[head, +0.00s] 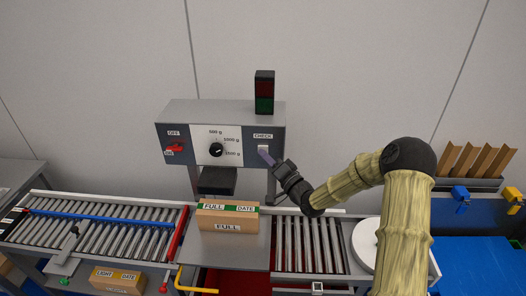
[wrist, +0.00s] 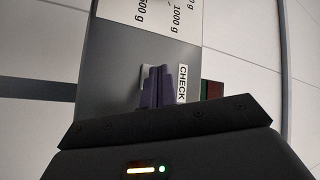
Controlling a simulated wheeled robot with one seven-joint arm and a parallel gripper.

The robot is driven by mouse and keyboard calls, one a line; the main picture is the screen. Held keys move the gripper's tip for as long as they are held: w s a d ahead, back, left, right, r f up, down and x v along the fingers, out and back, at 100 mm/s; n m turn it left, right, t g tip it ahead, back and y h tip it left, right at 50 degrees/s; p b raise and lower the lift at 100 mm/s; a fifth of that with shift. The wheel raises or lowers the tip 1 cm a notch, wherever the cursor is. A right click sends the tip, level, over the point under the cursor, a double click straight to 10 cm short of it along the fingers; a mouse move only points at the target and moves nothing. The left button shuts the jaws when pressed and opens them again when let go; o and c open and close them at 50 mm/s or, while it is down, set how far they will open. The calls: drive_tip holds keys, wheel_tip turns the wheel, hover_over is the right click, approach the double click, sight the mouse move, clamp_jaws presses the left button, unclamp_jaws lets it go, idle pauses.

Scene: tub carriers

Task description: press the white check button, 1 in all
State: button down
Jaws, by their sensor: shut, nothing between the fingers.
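The white check button (head: 262,148) sits under the CHECK label on the right part of the grey control box (head: 222,113). My gripper (head: 266,156) is shut and empty, its purple fingertips at the lower right of the button in the head view. In the wrist view, the fingers (wrist: 156,84) cover most of the button (wrist: 145,75), and only a pale edge shows beside them. The CHECK label (wrist: 182,84) is just right of the fingers. I cannot tell whether the fingertips touch the button or whether it is pressed in.
A red lever (head: 174,148) and a black dial (head: 216,150) are on the same box. A signal light (head: 264,92) stands on top, its lower green part looking brighter. A carton marked FULL (head: 227,217) sits below between roller conveyors (head: 307,243).

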drive_tip(key=shift+w, duration=0.25)
idle(0.4)
drive_tip(key=shift+s, duration=0.15)
drive_tip(key=shift+s+b, duration=0.3)
drive_tip(key=shift+s, duration=0.4)
drive_tip(key=s, duration=0.5)
drive_tip(key=shift+a+b, duration=0.1)
drive_tip(key=shift+b, duration=0.3)
idle(0.5)
